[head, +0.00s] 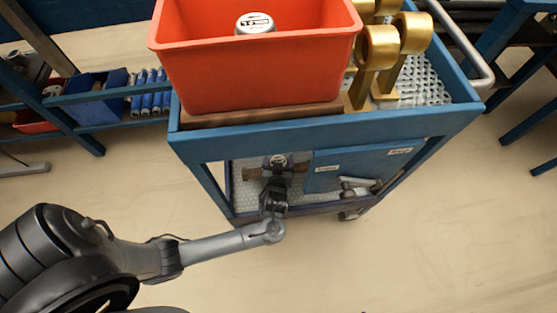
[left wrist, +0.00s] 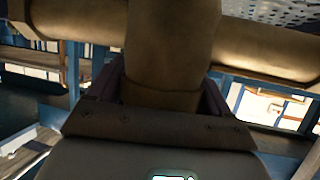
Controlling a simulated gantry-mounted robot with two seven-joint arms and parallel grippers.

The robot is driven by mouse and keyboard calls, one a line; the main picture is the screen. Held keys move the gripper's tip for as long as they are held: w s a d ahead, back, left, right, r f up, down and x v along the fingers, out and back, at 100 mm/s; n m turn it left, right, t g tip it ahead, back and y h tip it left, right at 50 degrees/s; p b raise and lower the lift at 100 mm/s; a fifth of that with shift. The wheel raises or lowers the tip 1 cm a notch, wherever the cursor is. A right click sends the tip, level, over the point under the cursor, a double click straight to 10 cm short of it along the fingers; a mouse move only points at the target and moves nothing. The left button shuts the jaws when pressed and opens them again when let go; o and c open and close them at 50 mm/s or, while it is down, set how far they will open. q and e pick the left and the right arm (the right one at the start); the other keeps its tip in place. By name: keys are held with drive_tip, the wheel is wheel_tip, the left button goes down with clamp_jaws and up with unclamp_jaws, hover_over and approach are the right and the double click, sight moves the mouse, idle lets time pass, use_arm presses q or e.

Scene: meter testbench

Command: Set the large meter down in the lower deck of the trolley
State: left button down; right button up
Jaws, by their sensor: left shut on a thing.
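The large meter (head: 297,167) shows as a dark brown body with a pale round dial, inside the lower deck (head: 244,198) of the blue trolley. My left gripper (head: 275,182) reaches in through the trolley's open side and is shut on the meter. In the left wrist view the meter's brown body (left wrist: 170,45) fills the middle, between the dark fingers (left wrist: 160,95), with pipe ends running to both sides. Whether the meter's underside touches the deck is hidden. My right gripper is not in view.
The trolley's top deck (head: 425,88) carries an orange bin (head: 255,75) and several gold-coloured meter pieces (head: 376,52). On the lower deck, right of the meter, are a blue labelled divider (head: 345,168) and grey metal parts (head: 358,187). Open floor lies in front.

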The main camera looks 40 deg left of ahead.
use_arm(q)
drive_tip(key=shift+w+f, duration=0.1)
drive_tip(key=shift+f, duration=0.3)
unclamp_jaws()
drive_tip(key=shift+f, duration=0.15)
